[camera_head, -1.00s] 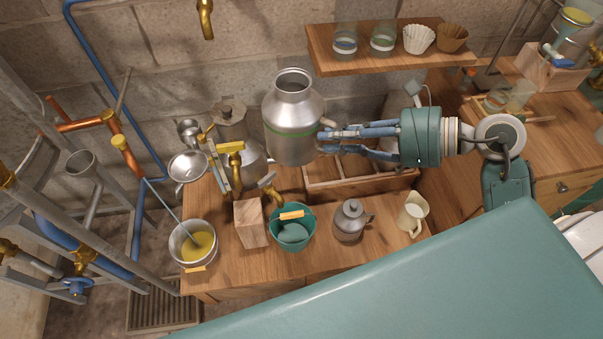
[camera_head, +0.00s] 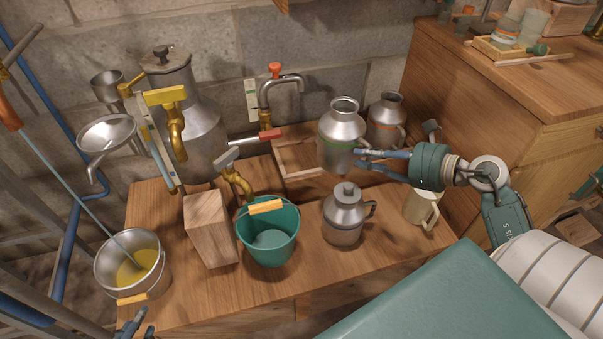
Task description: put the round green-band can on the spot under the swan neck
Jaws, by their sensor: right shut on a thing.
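The round green-band can (camera_head: 341,128) is a steel can, upright over the right part of the wooden tray (camera_head: 292,185). My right gripper (camera_head: 360,161) is shut on its lower right side. I cannot tell if its base touches the tray. The swan neck (camera_head: 284,80) is a grey curved pipe with a red knob at the wall, left of and behind the can. Its outlet points down over the tray's left part, where I make out no clear spot mark. Blue tips of my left gripper (camera_head: 139,326) show at the bottom left edge; most of it is cut off.
An orange-band can (camera_head: 386,121) stands close behind and right of the held can. A lidded grey jug (camera_head: 343,214), a green bucket (camera_head: 268,232), a wooden block (camera_head: 210,228) and a cream pitcher (camera_head: 421,207) stand in front. A red-handled valve (camera_head: 257,135) sticks out left of the can.

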